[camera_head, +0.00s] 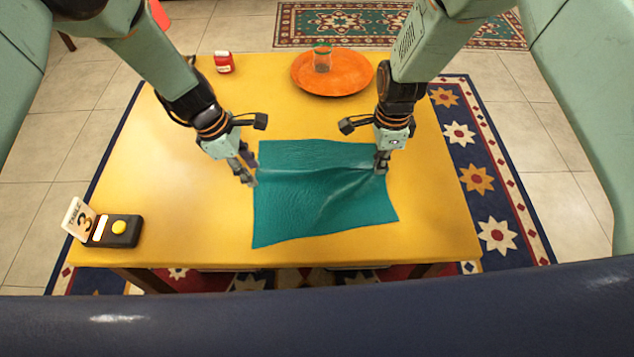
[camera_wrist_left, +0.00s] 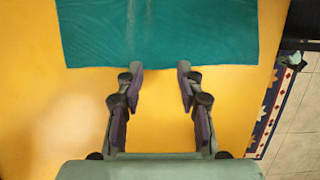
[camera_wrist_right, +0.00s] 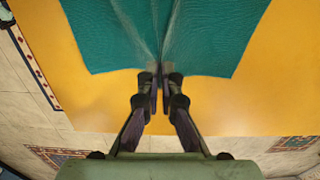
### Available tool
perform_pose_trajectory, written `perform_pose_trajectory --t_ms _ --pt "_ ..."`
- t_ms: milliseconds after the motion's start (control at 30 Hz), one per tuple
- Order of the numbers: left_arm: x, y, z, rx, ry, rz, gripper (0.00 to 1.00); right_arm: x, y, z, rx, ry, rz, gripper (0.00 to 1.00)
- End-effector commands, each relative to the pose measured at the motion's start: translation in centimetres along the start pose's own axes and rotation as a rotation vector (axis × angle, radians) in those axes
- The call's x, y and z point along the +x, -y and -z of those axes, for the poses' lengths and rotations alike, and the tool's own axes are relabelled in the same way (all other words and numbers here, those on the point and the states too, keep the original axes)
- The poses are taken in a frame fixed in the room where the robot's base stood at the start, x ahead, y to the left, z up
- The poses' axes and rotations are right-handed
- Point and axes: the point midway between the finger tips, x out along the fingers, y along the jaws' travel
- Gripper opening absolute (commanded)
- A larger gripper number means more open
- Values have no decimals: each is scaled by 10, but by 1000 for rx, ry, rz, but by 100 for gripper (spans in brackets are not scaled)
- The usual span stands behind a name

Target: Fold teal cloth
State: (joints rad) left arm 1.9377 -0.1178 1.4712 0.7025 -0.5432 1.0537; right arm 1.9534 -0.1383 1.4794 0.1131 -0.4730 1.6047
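The teal cloth (camera_head: 310,205) lies spread on the yellow table, with ridges running across it towards its right edge. It also shows in the left wrist view (camera_wrist_left: 155,30) and the right wrist view (camera_wrist_right: 105,35). My right gripper (camera_head: 381,168) is shut on the cloth's right edge; in the right wrist view its fingertips (camera_wrist_right: 160,82) meet where folds gather. My left gripper (camera_head: 251,180) is at the cloth's left edge. In the left wrist view its fingers (camera_wrist_left: 160,72) are apart, with the cloth edge just beyond and nothing between them.
The yellow table (camera_head: 180,190) carries an orange plate (camera_head: 310,88) with a glass (camera_head: 322,60) on it at the back. A red box (camera_head: 223,62) is at the back left. A black device (camera_head: 115,232) and a number card (camera_head: 78,218) are at the front left.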

Motion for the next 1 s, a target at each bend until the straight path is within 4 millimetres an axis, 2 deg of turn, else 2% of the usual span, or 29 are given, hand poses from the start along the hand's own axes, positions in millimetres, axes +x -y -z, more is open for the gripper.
perform_pose_trajectory --t_ms 33,200,367,700,900,1000 --pt "0 0 0 0 0 0 44 0 0 0 0 0 -1 0" --pt "0 0 0 0 0 0 57 0 0 0 0 0 -1 0" --pt "0 0 0 0 0 0 57 0 0 0 0 0 -1 0" --pt "0 0 0 0 0 0 57 0 0 0 0 0 -1 29" --pt "0 0 0 0 0 0 57 0 0 0 0 0 0 29" --pt "0 0 0 0 0 0 57 0 0 0 0 0 0 36"
